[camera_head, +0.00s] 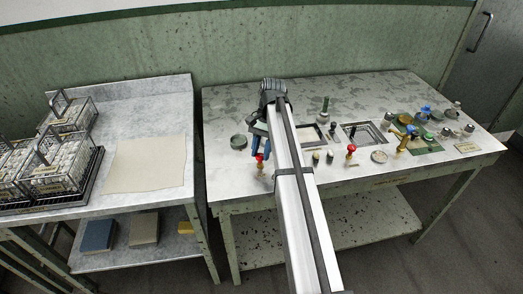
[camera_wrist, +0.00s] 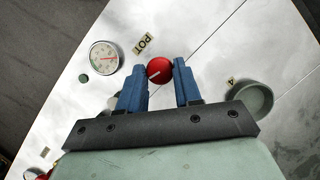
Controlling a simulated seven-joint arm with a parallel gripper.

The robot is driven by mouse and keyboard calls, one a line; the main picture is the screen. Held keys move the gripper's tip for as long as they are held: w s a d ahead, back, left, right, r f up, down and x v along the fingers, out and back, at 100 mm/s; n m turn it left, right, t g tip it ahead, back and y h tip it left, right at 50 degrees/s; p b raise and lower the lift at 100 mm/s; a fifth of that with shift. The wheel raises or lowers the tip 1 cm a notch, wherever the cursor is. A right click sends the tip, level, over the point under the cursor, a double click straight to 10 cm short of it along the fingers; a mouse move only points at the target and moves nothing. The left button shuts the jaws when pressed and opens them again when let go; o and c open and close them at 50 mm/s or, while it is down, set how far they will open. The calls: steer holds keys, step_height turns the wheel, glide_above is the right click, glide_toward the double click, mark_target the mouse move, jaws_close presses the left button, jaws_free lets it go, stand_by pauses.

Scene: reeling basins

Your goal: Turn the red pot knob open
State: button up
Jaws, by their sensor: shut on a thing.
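The red pot knob (camera_wrist: 160,70) is a round red knob with a pale pointer line. In the wrist view it sits between the tips of my gripper's blue fingers (camera_wrist: 159,82), beside a label reading POT (camera_wrist: 145,43). The fingers are closed on its sides. In the head view my gripper (camera_head: 260,146) points down over the left part of the bench, and the red knob (camera_head: 260,158) shows just below the fingertips. The pointer line runs slantwise across the knob's face in the wrist view.
A dial gauge (camera_wrist: 104,57) with a red needle and a small green button (camera_wrist: 84,78) lie left of the knob. A round dish (camera_wrist: 252,99) is to the right. Another red knob (camera_head: 351,148) stands farther right on the bench (camera_head: 228,185), near square basins (camera_head: 362,134).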

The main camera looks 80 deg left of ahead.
stand_by(0.4)
steer(key=o, duration=1)
steer(key=shift+o, duration=0.2)
